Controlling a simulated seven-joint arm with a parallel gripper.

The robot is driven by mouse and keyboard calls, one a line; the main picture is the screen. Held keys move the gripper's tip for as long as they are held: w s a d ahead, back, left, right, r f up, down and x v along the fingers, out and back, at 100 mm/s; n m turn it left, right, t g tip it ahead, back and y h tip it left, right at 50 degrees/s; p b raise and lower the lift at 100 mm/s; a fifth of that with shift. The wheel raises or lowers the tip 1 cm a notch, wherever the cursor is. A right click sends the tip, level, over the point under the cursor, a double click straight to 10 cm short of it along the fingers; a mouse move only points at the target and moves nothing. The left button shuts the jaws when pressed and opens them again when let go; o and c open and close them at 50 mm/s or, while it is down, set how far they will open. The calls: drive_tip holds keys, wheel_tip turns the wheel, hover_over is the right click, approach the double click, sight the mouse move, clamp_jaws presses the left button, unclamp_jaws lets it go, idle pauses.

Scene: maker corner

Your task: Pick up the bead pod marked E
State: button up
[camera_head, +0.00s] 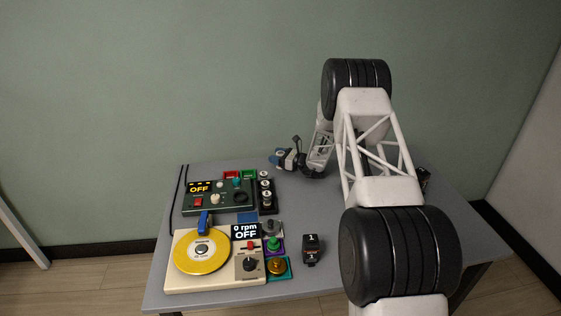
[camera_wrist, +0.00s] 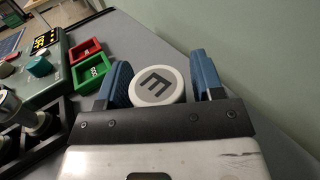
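The bead pod marked E (camera_wrist: 157,85) shows a round white top with a dark letter E in the wrist view. It sits between the two blue fingers of my gripper (camera_wrist: 161,76). The left finger is close against the pod's edge, and a thin gap shows at the right finger. The lower part of the pod is hidden behind the gripper's dark front bar. In the head view, my gripper (camera_head: 280,158) is at the back of the grey table, and the pod cannot be made out clearly there.
A red tray (camera_wrist: 88,65) and a green tray (camera_wrist: 92,71) lie left of my gripper. A control box reading OFF (camera_head: 217,201), a rack with several pods (camera_head: 266,194), a yellow turntable (camera_head: 202,251) and a black block marked 1 (camera_head: 312,250) stand on the table (camera_head: 330,205).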

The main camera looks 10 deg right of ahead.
drive_tip(key=c, duration=0.8)
drive_tip(key=shift+r, duration=0.15)
drive_tip(key=shift+r, duration=0.85)
drive_tip(key=shift+s+r, duration=0.15)
drive_tip(key=shift+r, duration=0.75)
drive_tip(key=s, duration=1)
drive_tip(key=s+r, duration=0.1)
drive_tip(key=s, duration=0.4)
drive_tip(key=shift+s+d+r, duration=0.1)
drive_tip(key=shift+s+d, duration=0.2)
drive_tip(key=shift+s, duration=0.05)
